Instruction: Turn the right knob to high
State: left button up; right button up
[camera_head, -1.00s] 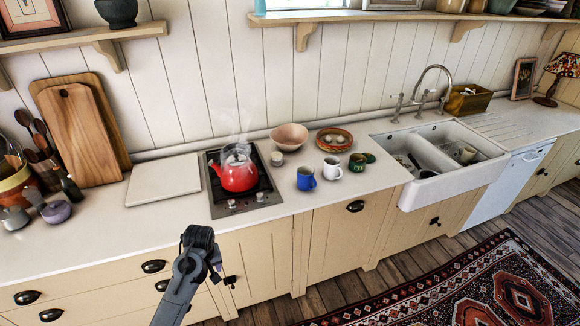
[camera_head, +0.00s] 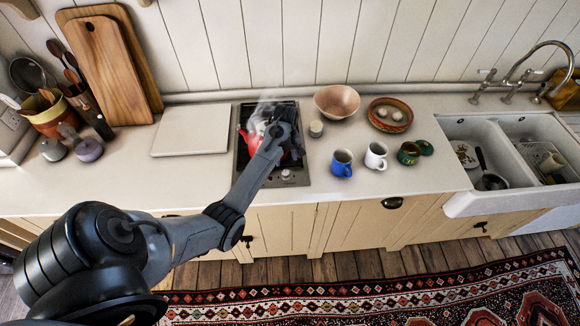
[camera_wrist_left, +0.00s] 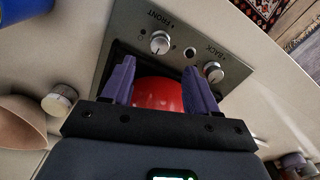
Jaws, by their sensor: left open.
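The hob (camera_head: 245,110) is set in the counter with two knobs on its front panel. The right knob (camera_head: 287,175) shows in the head view; my arm hides the left one. In the left wrist view, turned about, the knob marked FRONT (camera_wrist_left: 160,42) and the knob marked BACK (camera_wrist_left: 213,71) both show; FRONT is on the bowl's side. Their settings are too small to read. The red kettle (camera_head: 249,138) steams on the hob, partly hidden. My left gripper (camera_head: 280,132) is over the hob; its purple fingers (camera_wrist_left: 160,66) are open, apart from the knobs.
A white board (camera_head: 190,130) lies left of the hob. A small white pot (camera_head: 316,128), a pink bowl (camera_head: 337,102), a blue mug (camera_head: 342,163) and a white mug (camera_head: 376,156) stand to its right. The counter front below the board is clear.

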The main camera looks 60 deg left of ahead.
aim_at(286, 173)
pick_arm(q)
notch_tip(286, 173, down, 9)
jog(key=shift+r, duration=0.1)
dwell(0.3)
jog(key=c, duration=1)
jog(key=shift+c, duration=0.2)
